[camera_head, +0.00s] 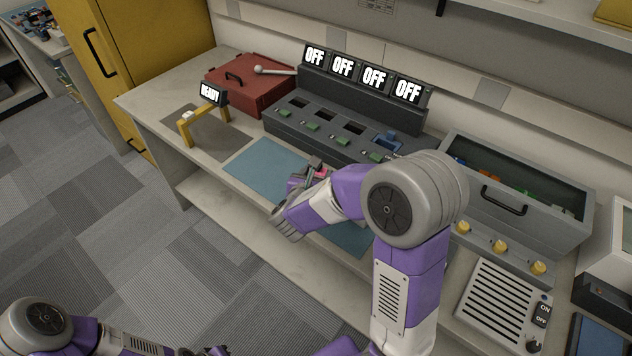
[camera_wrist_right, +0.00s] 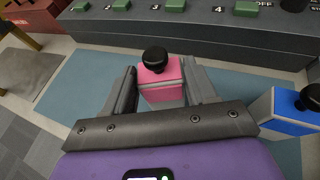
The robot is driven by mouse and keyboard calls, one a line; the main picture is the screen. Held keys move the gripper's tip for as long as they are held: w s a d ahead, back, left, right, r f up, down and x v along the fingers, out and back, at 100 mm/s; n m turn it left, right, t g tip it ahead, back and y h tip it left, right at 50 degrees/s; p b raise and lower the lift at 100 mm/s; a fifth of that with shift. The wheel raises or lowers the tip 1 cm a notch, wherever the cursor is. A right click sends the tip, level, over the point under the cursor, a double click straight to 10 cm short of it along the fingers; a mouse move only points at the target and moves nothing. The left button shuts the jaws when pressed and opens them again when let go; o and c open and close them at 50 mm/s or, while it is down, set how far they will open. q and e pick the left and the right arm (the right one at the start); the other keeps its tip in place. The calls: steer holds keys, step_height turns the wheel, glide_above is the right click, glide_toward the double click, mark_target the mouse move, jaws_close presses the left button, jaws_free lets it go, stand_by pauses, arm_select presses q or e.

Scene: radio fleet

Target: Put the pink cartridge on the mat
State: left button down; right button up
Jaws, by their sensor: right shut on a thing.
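The pink cartridge (camera_wrist_right: 160,82) has a black knob on top and sits between the fingers of my right gripper (camera_wrist_right: 160,88), which is shut on it. In the head view my right gripper (camera_head: 316,172) is over the blue mat (camera_head: 258,168), in front of the dark slotted console; only a bit of the pink cartridge (camera_head: 321,174) shows there. The blue mat (camera_wrist_right: 85,80) spreads beneath it in the right wrist view. I cannot tell whether the cartridge touches the mat. My left arm enters at lower left, with its gripper out of view.
A blue cartridge (camera_wrist_right: 288,112) stands right of my right gripper. Behind is the console (camera_head: 325,134) with slots, green buttons and several OFF displays. A yellow READY gate (camera_head: 184,134) stands on a grey mat (camera_head: 232,146) at left. A grey bin (camera_head: 548,219) is at right.

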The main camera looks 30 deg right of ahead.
steer(key=shift+f, duration=0.75)
steer(key=shift+f, duration=0.15)
steer(key=o, duration=1.1)
steer(key=shift+r, duration=0.25)
steer(key=p+v, duration=0.3)
steer(key=v, duration=0.9)
